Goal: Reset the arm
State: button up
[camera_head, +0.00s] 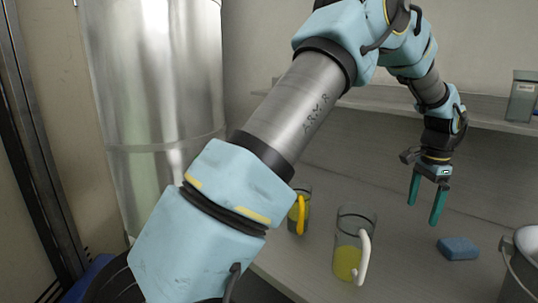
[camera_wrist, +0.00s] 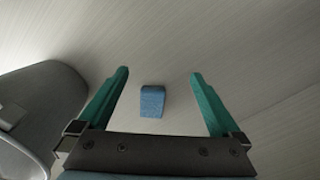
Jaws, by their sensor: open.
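My arm reaches from the lower left of the head view across to the right. My gripper (camera_head: 424,210) has two green fingers that point down, held above the table (camera_head: 400,257). Its fingers are apart with nothing between them; the gripper also shows in the wrist view (camera_wrist: 160,82). A blue block (camera_head: 458,248) lies on the table, to the right of and below the gripper in the head view. In the wrist view the blue block (camera_wrist: 152,101) appears between the fingers, but farther off on the surface.
A glass jug with a white handle (camera_head: 363,257) and yellow liquid stands on the table, with a yellow-handled jug (camera_head: 298,216) behind my arm. A grey bucket (camera_head: 521,262) is at right. A shelf (camera_head: 385,100) holds a grey-green box (camera_head: 522,96). A metal tank (camera_head: 160,90) stands left.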

jog(key=w+a+r+n+t, duration=0.15)
jog(key=a+n, duration=0.25)
jog(key=a, duration=0.9)
jog(key=w+a+r+n, duration=0.1)
jog(key=w+a+n, duration=0.25)
jog(key=a, duration=1.05)
jog(key=s+a+f+n, duration=0.1)
jog(key=s+a+n, duration=0.3)
jog(key=a, duration=0.5)
jog(key=s+a+f+n, duration=0.1)
jog(key=s+a+n, duration=0.3)
jog(key=s+a, duration=0.3)
jog(key=shift+s+a+f, duration=0.15)
jog(key=shift+s+a, duration=0.05)
jog(key=shift+a, duration=0.8)
jog(key=shift+n, duration=0.25)
